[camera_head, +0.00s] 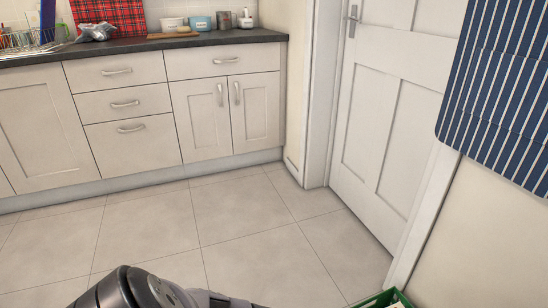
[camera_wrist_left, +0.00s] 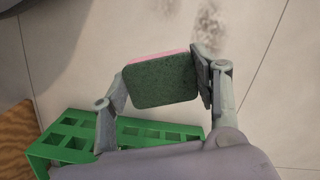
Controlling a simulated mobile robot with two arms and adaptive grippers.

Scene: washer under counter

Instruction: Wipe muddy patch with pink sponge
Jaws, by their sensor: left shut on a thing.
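My left gripper (camera_wrist_left: 162,84) is shut on the pink sponge (camera_wrist_left: 160,84) in the left wrist view. The sponge's dark green scouring face is toward the camera, and a thin pink strip shows along its top edge. A dark, smudged muddy patch (camera_wrist_left: 210,18) is on the tiled floor beyond the sponge, at the top of that view. The sponge appears apart from the patch; its height above the floor is unclear. In the head view, part of my arm shows at the bottom, while the sponge and patch are not visible. My right gripper is not in view.
A green crate (camera_wrist_left: 75,142) is beside and below the gripper in the wrist view; its corner also shows in the head view (camera_head: 385,299). A brown wooden-looking thing (camera_wrist_left: 16,135) is at the left. The floor (camera_head: 245,225) before the cabinets (camera_head: 130,115) and white door (camera_head: 385,110) is clear.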

